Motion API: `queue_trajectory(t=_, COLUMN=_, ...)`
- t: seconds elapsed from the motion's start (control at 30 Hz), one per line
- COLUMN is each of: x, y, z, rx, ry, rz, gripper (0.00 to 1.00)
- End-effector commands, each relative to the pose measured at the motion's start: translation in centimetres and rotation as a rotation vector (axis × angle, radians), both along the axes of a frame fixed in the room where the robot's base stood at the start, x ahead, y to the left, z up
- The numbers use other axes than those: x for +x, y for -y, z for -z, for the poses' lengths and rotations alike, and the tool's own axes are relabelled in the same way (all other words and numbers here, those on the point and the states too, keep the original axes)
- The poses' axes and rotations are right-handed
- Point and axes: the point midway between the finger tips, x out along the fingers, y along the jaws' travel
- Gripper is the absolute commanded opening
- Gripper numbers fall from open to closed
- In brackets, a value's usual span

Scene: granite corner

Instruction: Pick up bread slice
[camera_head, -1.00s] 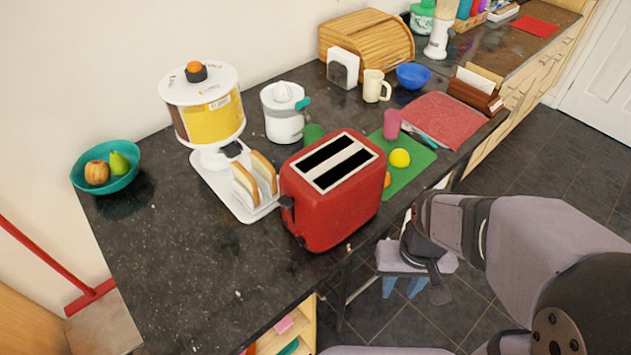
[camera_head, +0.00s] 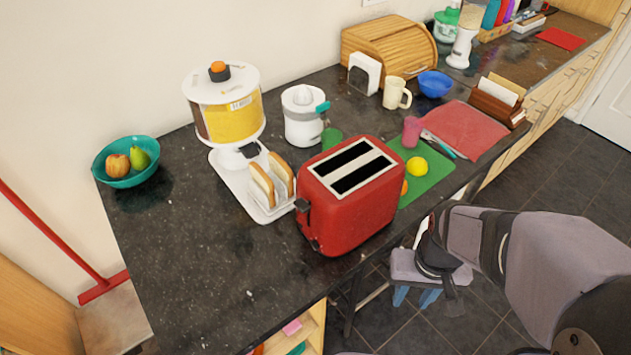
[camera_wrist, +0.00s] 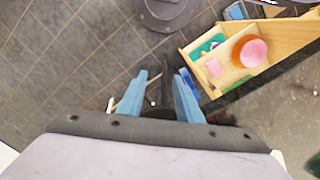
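Two bread slices (camera_head: 262,187) stand upright, side by side, in a rack on a white tray (camera_head: 229,178), just left of the red toaster (camera_head: 352,205). The toaster hides part of the tray's right side. My gripper (camera_head: 412,300) hangs beyond the counter's front edge, over the floor, to the right of and lower than the toaster. In the wrist view my gripper (camera_wrist: 158,95) shows two blue fingers spread apart with nothing between them. No bread shows in the wrist view.
A yellow-and-white dispenser (camera_head: 228,115) stands behind the bread, a white juicer (camera_head: 303,117) to its right. A teal fruit bowl (camera_head: 127,162) sits at the left. The counter's front left (camera_head: 200,270) is clear. An open drawer (camera_wrist: 235,62) shows below the counter.

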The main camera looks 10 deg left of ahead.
Motion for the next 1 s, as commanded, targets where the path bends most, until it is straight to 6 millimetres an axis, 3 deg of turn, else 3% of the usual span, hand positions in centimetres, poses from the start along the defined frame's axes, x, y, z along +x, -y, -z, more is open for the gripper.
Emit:
queue_trajectory(t=0.17, x=1.5, y=-1.3, z=-1.6, rx=0.021, ry=0.006, rz=-0.007, gripper=0.32)
queue_trajectory(t=0.27, x=3.3, y=-3.4, z=-4.0, rx=0.056, ry=0.011, rz=-0.021, gripper=0.32)
queue_trajectory(t=0.37, x=5.4, y=-6.8, z=-7.6, rx=0.114, ry=0.013, rz=-0.048, gripper=0.32)
queue_trajectory(t=0.5, x=7.3, y=-12.9, z=-13.4, rx=0.219, ry=0.000, rz=-0.110, gripper=0.32)
queue_trajectory(t=0.7, x=7.5, y=-20.1, z=-20.5, rx=0.345, ry=-0.027, rz=-0.214, gripper=0.32)
queue_trajectory(t=0.8, x=7.9, y=-23.3, z=-23.0, rx=0.390, ry=-0.022, rz=-0.291, gripper=0.32)
queue_trajectory(t=0.87, x=9.5, y=-25.0, z=-23.0, rx=0.393, ry=0.008, rz=-0.354, gripper=0.32)
queue_trajectory(t=1.0, x=15.0, y=-26.6, z=-19.7, rx=0.337, ry=0.131, rz=-0.484, gripper=0.32)
